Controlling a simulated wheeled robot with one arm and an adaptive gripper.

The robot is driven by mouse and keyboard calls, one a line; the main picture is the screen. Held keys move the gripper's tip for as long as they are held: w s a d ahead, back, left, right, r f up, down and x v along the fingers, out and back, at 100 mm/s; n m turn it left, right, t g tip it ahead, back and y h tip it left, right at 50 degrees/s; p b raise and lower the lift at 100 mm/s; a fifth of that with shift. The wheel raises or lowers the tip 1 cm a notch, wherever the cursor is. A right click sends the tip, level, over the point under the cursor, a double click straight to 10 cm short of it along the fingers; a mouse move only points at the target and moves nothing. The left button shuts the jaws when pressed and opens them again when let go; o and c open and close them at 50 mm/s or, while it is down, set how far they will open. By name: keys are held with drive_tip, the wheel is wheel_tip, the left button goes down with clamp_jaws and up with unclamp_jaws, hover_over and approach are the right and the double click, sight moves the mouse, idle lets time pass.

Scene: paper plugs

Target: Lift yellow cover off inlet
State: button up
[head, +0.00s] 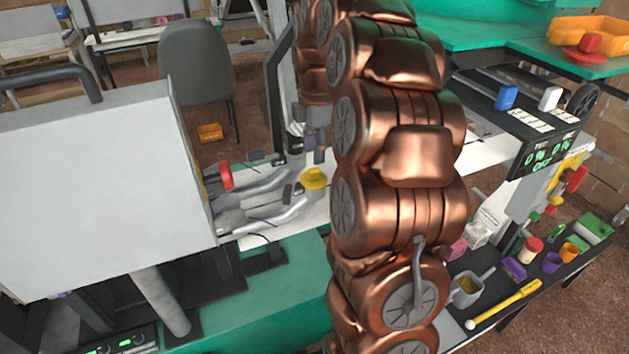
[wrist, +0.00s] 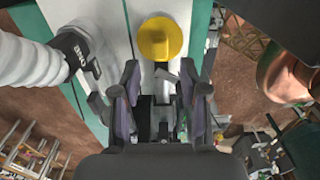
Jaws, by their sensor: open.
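The yellow cover (head: 314,178) is a small round cap with a raised middle. It sits on the pale strip of the bench, just left of my copper arm. It also shows in the wrist view (wrist: 160,38) at top centre, ahead of the fingertips. My gripper (wrist: 161,84) is open, with its dark fingers and purple pads spread apart and nothing held. The cover lies beyond the tips, roughly in line with the gap. In the head view the gripper is small and partly hidden by my arm. The inlet under the cover cannot be seen.
Bent grey pipes (head: 262,216) and a red-capped part (head: 225,176) lie left of the cover, beside a large white cabinet (head: 95,190). In the wrist view a white hose with a black collar (wrist: 72,55) is close to the left finger. A dark shelf at right holds several coloured items.

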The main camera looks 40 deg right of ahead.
sight(314, 169)
drive_tip(key=shift+f, duration=0.85)
drive_tip(key=shift+f, duration=0.1)
drive_tip(key=shift+f+b, duration=1.1)
drive_tip(key=shift+f, duration=0.75)
drive_tip(key=shift+c, duration=0.2)
clamp_jaws()
drive_tip(key=shift+r, duration=0.15)
drive_tip(key=shift+r+p, duration=0.8)
drive_tip(key=shift+r, duration=2.05)
